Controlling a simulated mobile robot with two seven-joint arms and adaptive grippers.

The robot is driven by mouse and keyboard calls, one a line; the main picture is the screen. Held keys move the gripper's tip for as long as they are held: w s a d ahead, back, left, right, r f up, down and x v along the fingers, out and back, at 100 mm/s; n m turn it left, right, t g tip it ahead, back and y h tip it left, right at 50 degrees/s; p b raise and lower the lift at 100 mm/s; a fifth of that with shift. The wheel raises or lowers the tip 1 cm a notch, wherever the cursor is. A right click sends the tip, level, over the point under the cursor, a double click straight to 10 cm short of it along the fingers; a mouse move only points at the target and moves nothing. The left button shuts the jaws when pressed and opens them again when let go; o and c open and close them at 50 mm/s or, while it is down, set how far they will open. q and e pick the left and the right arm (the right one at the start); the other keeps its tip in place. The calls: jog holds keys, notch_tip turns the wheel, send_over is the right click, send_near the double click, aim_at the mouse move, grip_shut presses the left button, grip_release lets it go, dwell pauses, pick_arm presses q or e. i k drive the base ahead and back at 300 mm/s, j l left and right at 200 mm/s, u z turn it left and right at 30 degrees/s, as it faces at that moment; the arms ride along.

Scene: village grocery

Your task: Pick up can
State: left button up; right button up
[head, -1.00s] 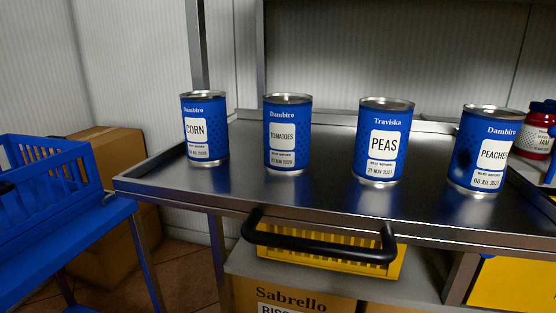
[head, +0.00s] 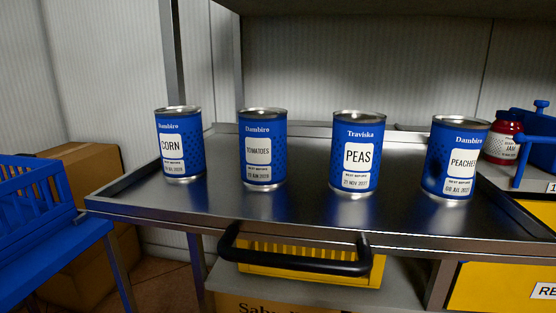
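Several blue cans stand upright in a row on a metal tray-topped cart (head: 300,215). From left to right they are a corn can (head: 181,146), a tomatoes can (head: 262,150), a peas can (head: 357,155) and a peaches can (head: 453,160). The cans are apart from each other, with bare metal between them. Neither of my grippers is in the head view, and nothing holds any can.
A black handle (head: 295,262) sticks out at the cart's front edge, with a yellow crate (head: 315,281) below. A blue basket (head: 35,200) stands on a blue surface at left, near a cardboard box (head: 95,165). A red jam jar (head: 502,138) is at right.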

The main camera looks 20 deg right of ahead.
aim_at(455, 144)
jog(key=l+z, duration=0.3)
jog(key=z, duration=0.2)
jog(key=l+z, duration=0.3)
jog(key=z, duration=0.2)
